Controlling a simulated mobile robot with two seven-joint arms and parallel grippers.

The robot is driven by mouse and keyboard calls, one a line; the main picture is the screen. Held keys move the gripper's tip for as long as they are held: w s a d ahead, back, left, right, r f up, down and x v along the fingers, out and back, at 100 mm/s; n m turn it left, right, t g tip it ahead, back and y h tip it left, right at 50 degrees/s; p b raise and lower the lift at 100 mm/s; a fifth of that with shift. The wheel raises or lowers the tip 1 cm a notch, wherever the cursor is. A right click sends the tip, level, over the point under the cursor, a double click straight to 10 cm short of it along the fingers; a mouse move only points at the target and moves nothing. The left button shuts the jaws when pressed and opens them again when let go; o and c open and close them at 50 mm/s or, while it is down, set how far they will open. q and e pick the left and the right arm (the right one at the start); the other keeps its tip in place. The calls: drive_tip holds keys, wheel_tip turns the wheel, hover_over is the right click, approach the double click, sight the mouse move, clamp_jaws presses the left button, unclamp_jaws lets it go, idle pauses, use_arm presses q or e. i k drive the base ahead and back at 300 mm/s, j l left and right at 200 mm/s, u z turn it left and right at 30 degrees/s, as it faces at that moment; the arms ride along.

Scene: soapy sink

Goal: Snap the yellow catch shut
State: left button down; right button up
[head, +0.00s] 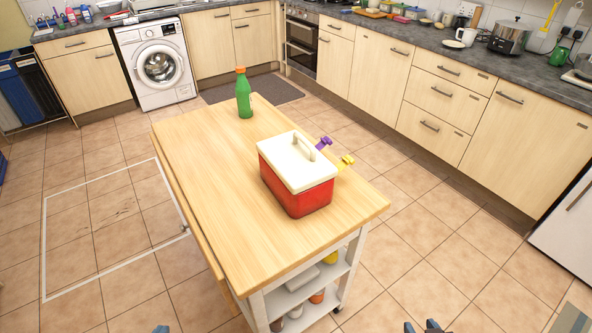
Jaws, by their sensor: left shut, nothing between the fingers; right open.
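A red cool box (296,190) with a white lid (298,162) stands on the wooden top of the island. The lid lies level on the box, with its handle upright. The yellow catch (346,161) sticks out from the box's far right side, swung away from the wall. A purple catch (323,143) sticks out beside it in the same way. Their lower parts are hidden behind the box. My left gripper (161,329) just shows at the bottom edge, shut and empty, apart from the island. My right gripper (423,327) is open and empty at the bottom edge, far from the catches.
A green bottle with an orange cap (244,94) stands on the island top (205,190), behind the box. The top is otherwise clear. Shelves under the island hold several items. Open tiled floor lies right of the island, before the cabinets (440,90).

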sight(347, 160)
drive_tip(key=i+l+u, duration=0.2)
drive_tip(key=l+u, duration=0.2)
drive_tip(key=l, duration=0.4)
drive_tip(key=l+u, duration=0.4)
drive_tip(key=l, duration=0.35)
drive_tip(key=l+u, duration=0.35)
drive_tip(key=l, duration=0.5)
drive_tip(key=l+u, duration=0.2)
drive_tip(key=l, duration=0.2)
drive_tip(key=l+u, duration=0.2)
drive_tip(key=l, duration=0.25)
drive_tip(key=k+l+u, duration=0.2)
drive_tip(key=l, duration=0.15)
drive_tip(key=l+u, duration=0.2)
drive_tip(key=l, duration=0.25)
drive_tip(key=k+l+u, duration=0.25)
drive_tip(key=l+u, duration=0.2)
drive_tip(key=l, duration=0.3)
drive_tip(key=k+l+u, duration=0.1)
drive_tip(key=l+u, duration=0.4)
drive_tip(key=l, duration=0.25)
drive_tip(key=i+l+u, duration=0.2)
drive_tip(key=l, duration=0.2)
drive_tip(key=l+u, duration=0.2)
drive_tip(key=l, duration=0.2)
